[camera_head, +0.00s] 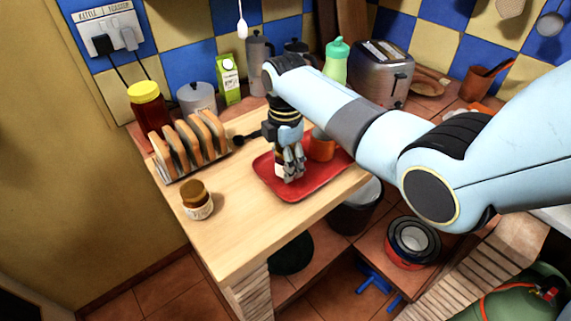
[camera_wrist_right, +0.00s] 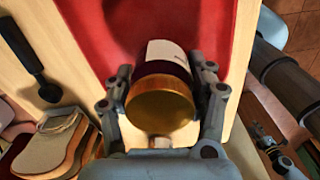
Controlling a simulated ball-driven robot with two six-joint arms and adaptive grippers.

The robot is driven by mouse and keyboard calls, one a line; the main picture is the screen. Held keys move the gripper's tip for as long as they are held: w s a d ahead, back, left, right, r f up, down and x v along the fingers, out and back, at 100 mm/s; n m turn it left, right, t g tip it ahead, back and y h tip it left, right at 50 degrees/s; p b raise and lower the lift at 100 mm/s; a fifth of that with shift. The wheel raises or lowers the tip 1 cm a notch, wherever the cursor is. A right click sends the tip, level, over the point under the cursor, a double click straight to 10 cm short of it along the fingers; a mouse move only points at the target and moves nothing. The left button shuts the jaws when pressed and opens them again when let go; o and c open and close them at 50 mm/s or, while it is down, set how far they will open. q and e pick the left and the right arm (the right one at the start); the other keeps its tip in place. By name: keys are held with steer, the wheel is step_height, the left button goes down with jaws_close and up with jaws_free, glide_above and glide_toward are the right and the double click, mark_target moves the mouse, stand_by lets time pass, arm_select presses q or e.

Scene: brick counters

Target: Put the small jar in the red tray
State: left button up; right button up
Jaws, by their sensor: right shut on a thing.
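My right gripper (camera_head: 291,172) is over the red tray (camera_head: 314,186) and points down. In the right wrist view its fingers (camera_wrist_right: 160,108) are shut on the small jar (camera_wrist_right: 161,102), which has a gold lid, a white label and dark contents. The jar is over the red tray (camera_wrist_right: 110,22), and I cannot tell whether its base touches it. In the head view the fingers and hand hide most of the jar; a bit of pale label (camera_head: 279,170) shows. My left gripper is not in view.
An orange mug (camera_head: 321,147) stands on the tray beside my gripper. A toast rack (camera_head: 190,146), a brown-lidded jar (camera_head: 197,201) and a black spoon (camera_head: 247,137) are to the left. A toaster (camera_head: 381,74) and green bottle (camera_head: 336,61) stand behind.

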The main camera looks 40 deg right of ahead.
steer(key=shift+w+f, duration=0.1)
steer(key=shift+f, duration=0.6)
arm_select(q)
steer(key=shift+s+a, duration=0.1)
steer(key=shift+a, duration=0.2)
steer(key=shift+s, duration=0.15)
arm_select(e)
steer(key=o, duration=1.5)
steer(key=shift+f, duration=0.1)
steer(key=shift+c, duration=0.2)
step_height(320, 180, up, 12)
steer(key=shift+r, duration=0.15)
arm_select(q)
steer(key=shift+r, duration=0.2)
